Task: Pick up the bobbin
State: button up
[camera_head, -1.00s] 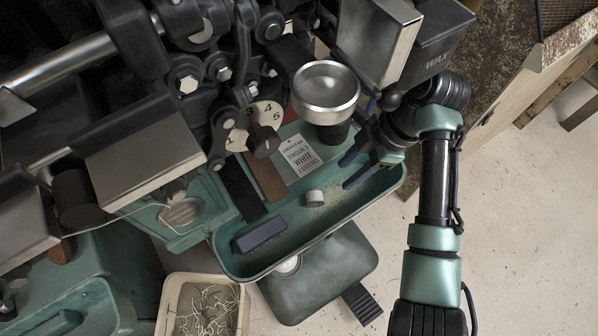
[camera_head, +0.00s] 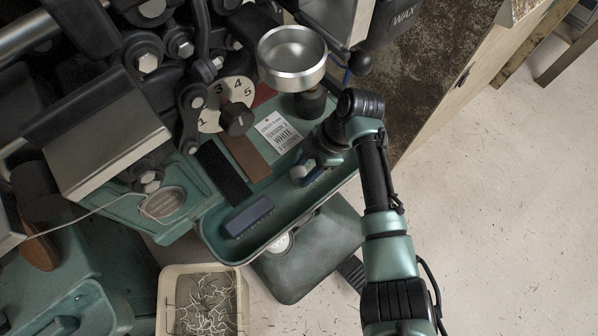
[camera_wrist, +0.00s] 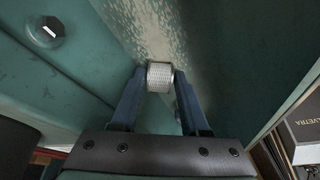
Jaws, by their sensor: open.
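The bobbin (camera_wrist: 160,77) is a small pale grey cylinder with a finely textured side. In the wrist view it lies between the tips of my blue fingers, on the worn floor of the green tray (camera_wrist: 255,50). My gripper (camera_wrist: 159,84) is open, with one finger on each side of the bobbin; I cannot tell whether either finger touches it. In the head view my gripper (camera_head: 308,174) reaches down into the tray (camera_head: 212,236) from the right and hides most of the bobbin.
A dark blue block (camera_head: 248,216) lies in the tray to the left. A metal cup (camera_head: 292,58), a printed tag (camera_head: 278,132) and a numbered dial (camera_head: 227,103) are close behind. A box of thread scraps (camera_head: 203,302) stands in front. The floor at right is clear.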

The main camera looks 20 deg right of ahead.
jog(key=shift+a+f, duration=0.1)
jog(key=shift+f, duration=0.15)
grip_shut()
jog(key=shift+r, duration=0.15)
